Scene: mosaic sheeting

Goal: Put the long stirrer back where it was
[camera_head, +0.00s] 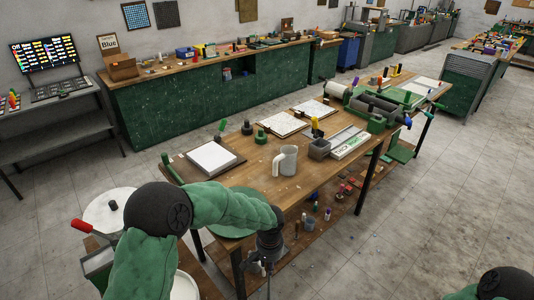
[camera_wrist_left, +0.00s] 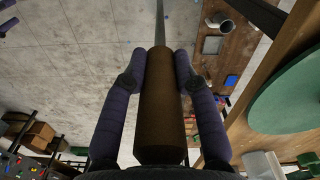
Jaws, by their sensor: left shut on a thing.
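My left gripper (camera_head: 258,266) hangs beside the near edge of the wooden table, at the lower middle of the head view. In the left wrist view it is shut on the thick brown handle of the long stirrer (camera_wrist_left: 161,105), with a dark finger along each side. A thin grey metal rod (camera_wrist_left: 160,22) runs on from the handle, past the fingertips and out of the frame. The stirrer is hard to make out in the head view. A grey mug (camera_head: 288,160) stands on the table. My right gripper is out of view; only part of that arm shows at bottom right.
A lower shelf (camera_head: 310,232) holds several small items.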

